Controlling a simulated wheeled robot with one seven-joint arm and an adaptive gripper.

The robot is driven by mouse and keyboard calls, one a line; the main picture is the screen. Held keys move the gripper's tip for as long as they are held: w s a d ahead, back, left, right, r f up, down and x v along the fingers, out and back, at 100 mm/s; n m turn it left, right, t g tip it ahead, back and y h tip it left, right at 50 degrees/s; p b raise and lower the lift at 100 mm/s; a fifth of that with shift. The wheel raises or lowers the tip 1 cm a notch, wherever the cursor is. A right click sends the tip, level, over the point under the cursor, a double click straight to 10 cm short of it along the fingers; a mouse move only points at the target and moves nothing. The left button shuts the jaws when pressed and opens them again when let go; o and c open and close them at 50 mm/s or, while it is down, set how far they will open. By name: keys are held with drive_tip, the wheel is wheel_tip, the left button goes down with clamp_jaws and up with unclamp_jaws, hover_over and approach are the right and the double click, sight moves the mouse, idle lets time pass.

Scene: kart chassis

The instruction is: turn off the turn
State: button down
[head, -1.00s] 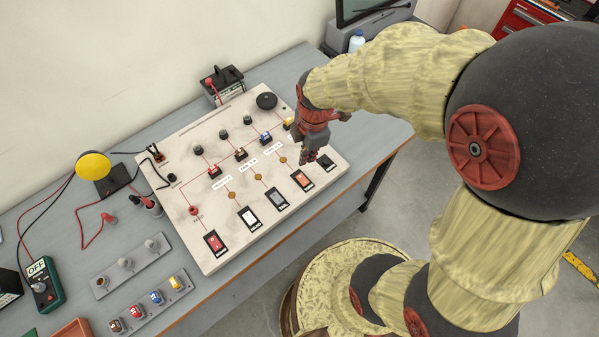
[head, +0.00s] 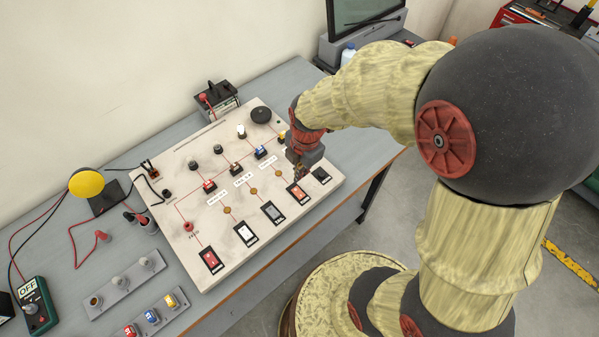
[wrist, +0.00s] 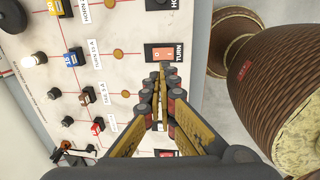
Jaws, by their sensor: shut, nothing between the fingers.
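The TURN switch (wrist: 163,52) is an orange-red rocker in a black frame, with its label beside it in the wrist view. In the head view it is the orange switch (head: 298,193) near the right end of the front row on the pale panel (head: 200,227). My gripper (head: 300,177) is shut and empty. Its fingertips are just behind this switch in the head view. In the wrist view the fingertips (wrist: 163,72) lie at the switch's lower edge; I cannot tell whether they touch. A lamp (head: 241,131) on the panel is bright white and also shows in the wrist view (wrist: 36,58).
The HORN switch (head: 321,175) sits right of TURN, and another switch (head: 273,212) sits left. Colored fuses (head: 261,152) stand in a row behind. A black-topped box (head: 218,100) stands behind the panel.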

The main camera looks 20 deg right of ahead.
sight(297, 191)
drive_tip(key=f, duration=0.3)
drive_tip(key=f+b, duration=0.1)
drive_tip(key=f, duration=0.3)
drive_tip(key=w+f+b, duration=0.1)
drive_tip(key=f, duration=0.3)
drive_tip(key=shift+w+a, duration=0.1)
drive_tip(key=shift+a, duration=0.05)
